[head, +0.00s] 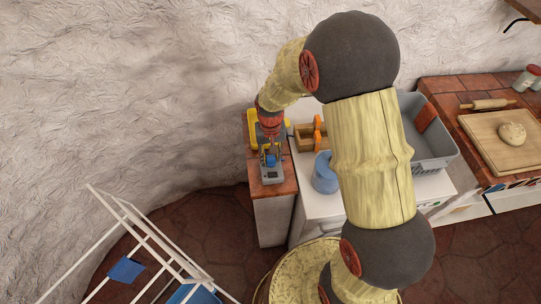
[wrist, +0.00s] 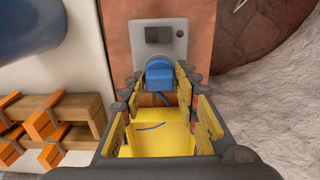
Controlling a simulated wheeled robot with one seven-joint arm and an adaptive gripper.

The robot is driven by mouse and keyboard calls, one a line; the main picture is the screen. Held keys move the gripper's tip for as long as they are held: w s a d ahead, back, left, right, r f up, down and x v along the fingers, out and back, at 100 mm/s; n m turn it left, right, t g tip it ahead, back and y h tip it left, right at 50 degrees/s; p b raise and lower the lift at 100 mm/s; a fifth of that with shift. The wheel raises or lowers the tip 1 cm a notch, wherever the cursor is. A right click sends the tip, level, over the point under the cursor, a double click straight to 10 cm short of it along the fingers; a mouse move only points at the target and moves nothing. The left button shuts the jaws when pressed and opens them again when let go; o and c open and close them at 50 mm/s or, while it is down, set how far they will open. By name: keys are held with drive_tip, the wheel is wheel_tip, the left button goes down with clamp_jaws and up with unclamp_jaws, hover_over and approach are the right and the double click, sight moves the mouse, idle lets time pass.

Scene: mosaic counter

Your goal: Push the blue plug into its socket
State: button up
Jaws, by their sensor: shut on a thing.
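The blue plug (wrist: 159,74) sits between the fingertips of my gripper (wrist: 160,84), which is shut on it. A thin blue cord shows behind the plug. The grey socket unit (wrist: 180,45), with a dark square opening, lies just beyond the plug in the wrist view. In the head view my gripper (head: 270,146) points down over the counter end, with the blue plug (head: 270,160) at its tips and the grey socket unit (head: 272,180) under and in front of it. I cannot tell whether plug and socket touch.
A yellow holder (wrist: 160,140) stands close behind the plug. A wooden rack with orange parts (head: 312,137) and a blue canister (head: 324,178) are to the right, a grey bin (head: 430,150) farther right. The rough wall (wrist: 270,95) is close on the other side.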

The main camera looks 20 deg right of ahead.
sight(270, 156)
drive_tip(key=shift+f, duration=0.3)
drive_tip(key=o, duration=1.2)
drive_tip(key=shift+c, duration=0.2)
wheel_tip(270, 156, up, 12)
drive_tip(key=s+r+n+t+b, duration=0.2)
drive_tip(key=s+r+t, duration=0.3)
drive_tip(key=s+r, duration=1.2)
drive_tip(key=shift+s+t, duration=0.3)
drive_tip(key=shift+s, duration=1.6)
